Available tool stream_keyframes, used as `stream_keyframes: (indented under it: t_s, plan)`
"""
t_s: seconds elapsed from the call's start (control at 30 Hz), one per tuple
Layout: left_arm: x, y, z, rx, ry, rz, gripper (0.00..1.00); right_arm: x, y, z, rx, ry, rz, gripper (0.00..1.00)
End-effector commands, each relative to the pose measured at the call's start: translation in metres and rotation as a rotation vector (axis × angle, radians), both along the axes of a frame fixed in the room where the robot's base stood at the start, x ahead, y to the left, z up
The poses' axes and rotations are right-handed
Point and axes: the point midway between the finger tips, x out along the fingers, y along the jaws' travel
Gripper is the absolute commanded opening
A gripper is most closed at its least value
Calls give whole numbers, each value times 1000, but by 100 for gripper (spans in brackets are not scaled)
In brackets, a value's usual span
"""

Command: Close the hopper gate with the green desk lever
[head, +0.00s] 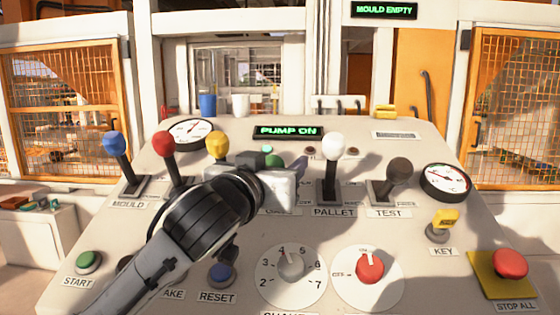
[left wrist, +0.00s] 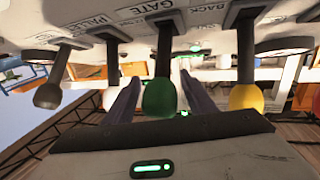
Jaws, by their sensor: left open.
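The green desk lever's knob (head: 274,160) shows just beyond my left gripper (head: 284,165) in the head view; its shaft is hidden there. In the left wrist view the green lever (left wrist: 159,98) hangs in the upside-down picture below its GATE label. My left gripper's two fingers (left wrist: 160,80) are open, one on each side of the lever, with gaps visible. I cannot tell whether either touches it. The hopper gate itself is not identifiable. My right gripper is not in view.
The yellow lever (head: 216,145) stands close left of the gripper, with red (head: 163,143) and blue (head: 115,145) levers further left. The white PALLET lever (head: 333,148) and dark TEST lever (head: 398,172) are to the right. A display (head: 288,131) reads PUMP ON; another (head: 384,10) reads MOULD EMPTY.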

Motion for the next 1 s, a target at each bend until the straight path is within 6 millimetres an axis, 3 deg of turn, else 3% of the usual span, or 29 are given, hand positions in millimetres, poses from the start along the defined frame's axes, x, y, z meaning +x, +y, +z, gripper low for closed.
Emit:
stream_keyframes:
  t_s: [0.2,0.5,0.67,1.0]
  plan:
    - [0,0,0,0,0,0,47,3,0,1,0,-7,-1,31]
    - [0,0,0,0,0,0,0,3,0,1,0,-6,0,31]
    - [3,0,3,-3,23,3,0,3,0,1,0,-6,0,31]
    - [33,0,16,-1,261,0,0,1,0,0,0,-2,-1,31]
